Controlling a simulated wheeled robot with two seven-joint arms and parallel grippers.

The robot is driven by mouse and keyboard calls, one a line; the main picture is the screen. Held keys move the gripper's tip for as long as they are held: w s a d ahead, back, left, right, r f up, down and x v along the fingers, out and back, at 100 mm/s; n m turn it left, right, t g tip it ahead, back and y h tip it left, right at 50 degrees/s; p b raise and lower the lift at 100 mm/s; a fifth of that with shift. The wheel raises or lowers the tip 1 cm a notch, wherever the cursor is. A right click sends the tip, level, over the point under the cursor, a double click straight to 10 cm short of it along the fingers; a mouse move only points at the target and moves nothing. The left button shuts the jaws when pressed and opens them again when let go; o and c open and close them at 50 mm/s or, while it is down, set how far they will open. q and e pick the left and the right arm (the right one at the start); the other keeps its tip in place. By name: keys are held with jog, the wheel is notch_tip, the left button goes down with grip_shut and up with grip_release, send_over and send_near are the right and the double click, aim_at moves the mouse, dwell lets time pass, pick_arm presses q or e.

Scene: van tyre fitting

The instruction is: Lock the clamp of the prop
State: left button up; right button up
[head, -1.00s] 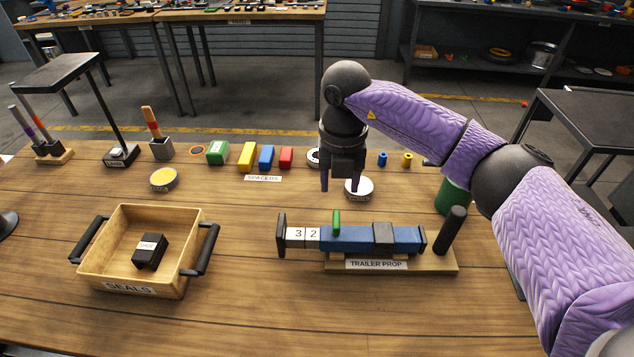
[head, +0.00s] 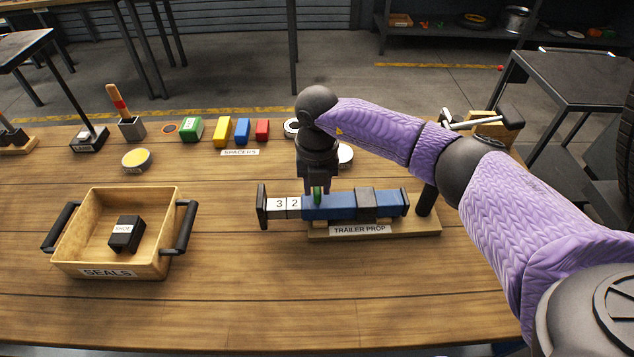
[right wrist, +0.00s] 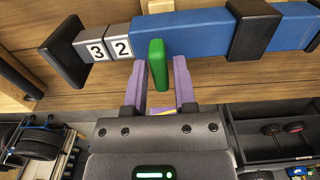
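The trailer prop (head: 330,206) lies across its wooden base, a blue bar with black end plates and a black collar. White tiles reading 3 and 2 show at its left part. A green clamp lever (head: 318,194) stands up from the blue bar, just right of the tiles. My right gripper (head: 317,190) points down over the lever. In the right wrist view the purple fingers (right wrist: 162,82) are open, one on each side of the green lever (right wrist: 157,65), with a gap visible. My left gripper is not in view.
A wooden seals tray (head: 75,262) with a black block (head: 126,234) inside stands at the left. Coloured spacers (head: 222,132) line the back. A dark upright post (head: 427,198) stands at the prop's right end. The front of the table is clear.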

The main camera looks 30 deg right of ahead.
grip_shut()
jog(key=shift+n, duration=0.4)
jog(key=n, duration=0.6)
jog(key=shift+n, duration=0.3)
jog(key=n+b, duration=0.1)
jog(key=n, duration=0.4)
jog(key=n+b, duration=0.1)
jog(key=n, duration=0.4)
jog(key=shift+n, duration=0.4)
jog(key=shift+o, duration=1.9)
grip_release()
